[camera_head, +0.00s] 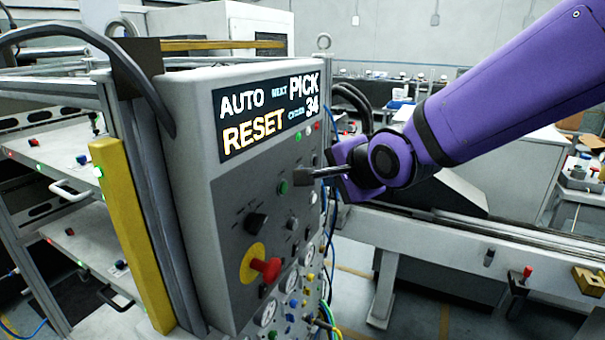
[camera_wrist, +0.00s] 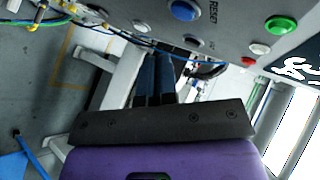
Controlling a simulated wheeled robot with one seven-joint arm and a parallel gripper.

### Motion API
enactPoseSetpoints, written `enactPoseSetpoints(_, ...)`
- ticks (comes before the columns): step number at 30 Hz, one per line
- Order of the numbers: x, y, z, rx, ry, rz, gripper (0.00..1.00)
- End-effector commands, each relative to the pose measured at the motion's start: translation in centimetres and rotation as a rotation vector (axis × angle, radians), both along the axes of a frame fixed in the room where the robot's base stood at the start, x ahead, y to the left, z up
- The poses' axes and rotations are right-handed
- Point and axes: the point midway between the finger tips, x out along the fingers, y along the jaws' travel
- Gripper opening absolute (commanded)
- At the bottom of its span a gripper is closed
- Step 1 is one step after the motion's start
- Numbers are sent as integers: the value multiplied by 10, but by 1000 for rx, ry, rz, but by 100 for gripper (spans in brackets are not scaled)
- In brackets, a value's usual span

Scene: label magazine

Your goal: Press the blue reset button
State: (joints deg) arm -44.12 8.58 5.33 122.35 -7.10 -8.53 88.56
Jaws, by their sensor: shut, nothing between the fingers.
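The blue reset button (camera_wrist: 184,10) shows at the top of the wrist view, on the grey panel beside lettering that reads "RESET". I cannot make it out in the head view, where my gripper covers part of the panel. My gripper (camera_head: 297,179) is in front of the panel's right part, near a green button (camera_head: 283,187). In the wrist view its dark fingers (camera_wrist: 157,58) are together and empty. Their tips lie below and left of the blue button in the picture, with a gap between; I cannot tell the depth.
A red mushroom button on a yellow disc (camera_head: 265,268) and a black knob (camera_head: 256,222) stick out of the panel lower left. The display (camera_head: 268,112) reads "RESET". Below are gauges and cables (camera_head: 322,322). A grey rail (camera_head: 450,245) runs to the right.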

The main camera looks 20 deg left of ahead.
Motion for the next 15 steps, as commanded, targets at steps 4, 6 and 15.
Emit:
enactPoseSetpoints(4, 1, 12, -1, -1, 0, 1, 0)
enactPoseSetpoints(6, 1, 16, 0, 0, 0, 1, 0)
enactPoseSetpoints(15, 1, 19, -1, -1, 1, 0, 0)
